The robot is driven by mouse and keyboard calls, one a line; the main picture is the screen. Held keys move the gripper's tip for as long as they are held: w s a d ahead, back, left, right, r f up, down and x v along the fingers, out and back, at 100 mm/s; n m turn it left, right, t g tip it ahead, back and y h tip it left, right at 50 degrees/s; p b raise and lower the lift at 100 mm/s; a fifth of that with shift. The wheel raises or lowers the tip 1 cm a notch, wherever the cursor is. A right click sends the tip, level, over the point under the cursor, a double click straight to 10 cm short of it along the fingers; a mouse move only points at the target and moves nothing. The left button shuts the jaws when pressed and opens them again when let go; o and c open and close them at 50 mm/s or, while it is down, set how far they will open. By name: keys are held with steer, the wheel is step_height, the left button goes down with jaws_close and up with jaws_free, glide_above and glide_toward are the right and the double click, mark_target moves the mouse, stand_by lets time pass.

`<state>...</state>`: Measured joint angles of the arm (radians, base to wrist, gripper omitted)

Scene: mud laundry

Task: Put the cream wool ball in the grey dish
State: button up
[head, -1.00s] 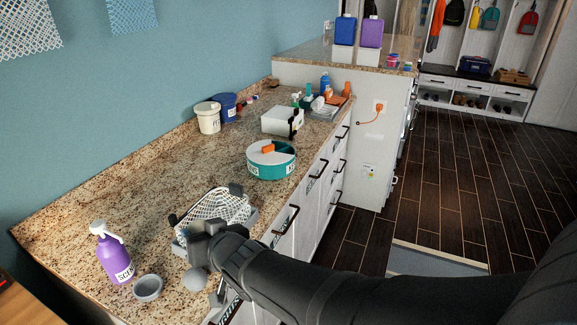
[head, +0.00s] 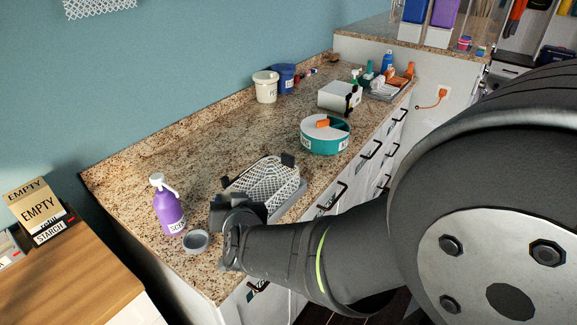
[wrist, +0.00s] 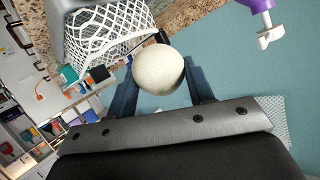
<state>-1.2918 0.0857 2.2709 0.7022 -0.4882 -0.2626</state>
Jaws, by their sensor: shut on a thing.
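The cream wool ball (wrist: 158,70) is between the two blue-grey fingers of my gripper (wrist: 162,82) in the wrist view, and my gripper is shut on it. In the head view my gripper (head: 232,212) is over the near end of the counter, and the ball cannot be made out there. The small round grey dish (head: 196,241) stands on the counter, just left of and a little nearer than my gripper. I see no ball in it. The dish cannot be made out in the wrist view.
A purple pump bottle (head: 168,210) stands just left of the dish. A white mesh basket (head: 268,183) is right behind my gripper. A teal round tin (head: 326,140) stands farther back. The granite counter (head: 200,150) is clear behind the bottle.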

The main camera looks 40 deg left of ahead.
glide_above(198, 247)
step_height(198, 247, down, 7)
steer(key=shift+r, duration=0.2)
steer(key=shift+f, duration=1.95)
steer(key=shift+f, duration=0.3)
